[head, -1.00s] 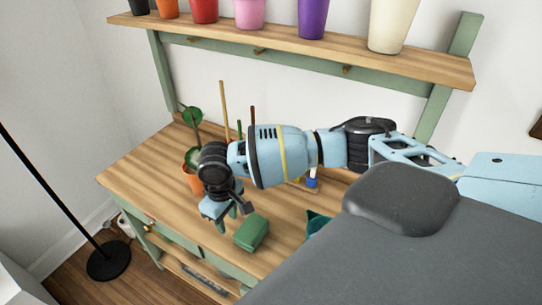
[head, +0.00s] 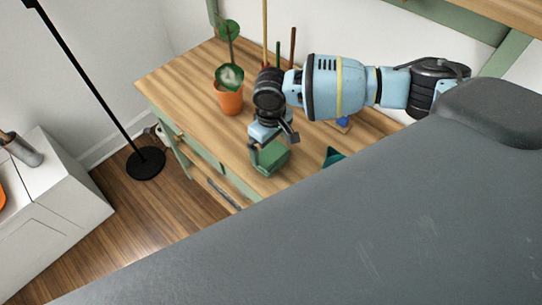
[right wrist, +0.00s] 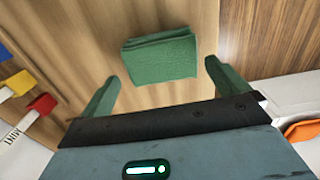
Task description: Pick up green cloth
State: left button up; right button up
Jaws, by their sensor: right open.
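The green cloth (head: 271,162), a folded block, lies on the wooden tabletop (head: 190,80) near its front edge. My right gripper (head: 275,147) is over the cloth and partly hides it in the head view. In the right wrist view the cloth (right wrist: 160,60) lies ahead, between the lines of the two spread green fingers (right wrist: 162,82). The right gripper is open with nothing in it, and the cloth looks clear of both fingers. My left gripper is not in view.
A potted plant (head: 230,98) stands behind the gripper, with upright sticks (head: 291,48) nearby. A teal object (head: 333,157) lies right of the cloth. A black floor lamp (head: 90,85) stands left of the table. Red (right wrist: 42,103) and yellow (right wrist: 20,82) items show in the right wrist view.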

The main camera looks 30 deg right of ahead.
aim_at(271, 153)
notch_tip(271, 153, down, 5)
jog(key=shift+s+f, duration=0.1)
jog(key=shift+s, duration=0.05)
jog(key=c, duration=0.7)
